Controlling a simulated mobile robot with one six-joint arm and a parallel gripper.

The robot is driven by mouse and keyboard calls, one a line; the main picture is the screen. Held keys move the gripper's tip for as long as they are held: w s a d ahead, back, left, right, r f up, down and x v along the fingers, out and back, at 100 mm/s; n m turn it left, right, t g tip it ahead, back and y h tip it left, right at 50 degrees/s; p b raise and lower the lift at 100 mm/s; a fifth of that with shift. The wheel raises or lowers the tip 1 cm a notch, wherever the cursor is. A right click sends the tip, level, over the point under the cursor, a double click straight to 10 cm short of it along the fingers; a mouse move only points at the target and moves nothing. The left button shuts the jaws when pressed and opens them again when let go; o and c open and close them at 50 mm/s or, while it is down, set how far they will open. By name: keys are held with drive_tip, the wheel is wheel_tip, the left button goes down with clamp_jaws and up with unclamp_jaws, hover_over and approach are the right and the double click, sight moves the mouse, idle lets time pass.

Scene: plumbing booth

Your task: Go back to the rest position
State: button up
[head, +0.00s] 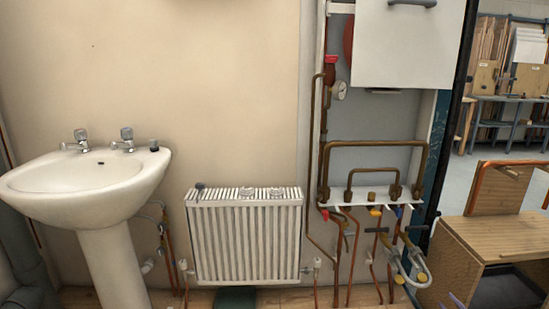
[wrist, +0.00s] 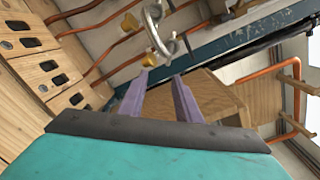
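My gripper (wrist: 160,82) shows in the wrist view as two purple fingers reaching out from a dark bar and a teal body. The fingers stand apart, with nothing visible between them. In the head view only a small purple bit of my gripper (head: 455,299) shows at the bottom edge, right of centre. The rest of my arm is out of that view. In the wrist view a curved grey metal pipe fitting (wrist: 158,32) lies beyond the fingertips; I cannot tell the distance. A wooden box (wrist: 205,95) is behind the right finger.
A white sink (head: 85,185) stands at left, a white radiator (head: 245,238) in the middle. Copper pipework (head: 375,146) with valves hangs under a white boiler (head: 408,45). A wooden cabinet (head: 500,240) stands at right. Pipes run along a wooden panel (wrist: 40,75) in the wrist view.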

drive_tip(key=w+a+f+n+g+y+p, duration=0.1)
drive_tip(key=a+f+n+g+y+p, duration=0.2)
drive_tip(key=a, duration=0.8)
drive_tip(key=w+a+n+g+y+p, duration=0.25)
drive_tip(key=a+p, duration=0.25)
drive_tip(key=a, duration=0.7)
drive_tip(key=s+a+f+n+g+y+p, duration=0.1)
drive_tip(key=s+a+n+g+p, duration=0.3)
drive_tip(key=a, duration=0.6)
drive_tip(key=s+a+f+n+g+y+p, duration=0.1)
drive_tip(key=s+a+n+g+y+p, duration=0.3)
drive_tip(key=a, duration=0.6)
drive_tip(key=s+a+r+n+g+h+p, duration=0.1)
drive_tip(key=s+a+n+g+h+p, duration=0.15)
drive_tip(key=s+a, duration=0.4)
drive_tip(key=s+a+n+g+h+p, duration=0.2)
drive_tip(key=s+a+n+g+p, duration=0.15)
drive_tip(key=s, duration=0.55)
drive_tip(key=s+r+n+g+h+p, duration=0.1)
drive_tip(key=s+r+n+h+p, duration=0.1)
drive_tip(key=s, duration=0.4)
drive_tip(key=s+d+r+n+g+h+p, duration=0.1)
drive_tip(key=s+r+n+g+h+p, duration=0.1)
drive_tip(key=s+p, duration=0.4)
wheel_tip(320, 180, up, 2)
drive_tip(key=shift+s+d+r+n+h, duration=0.1)
drive_tip(key=shift+s+d+n+h, duration=0.15)
drive_tip(key=shift+s+n+h, duration=0.6)
drive_tip(key=shift+w+g, duration=0.25)
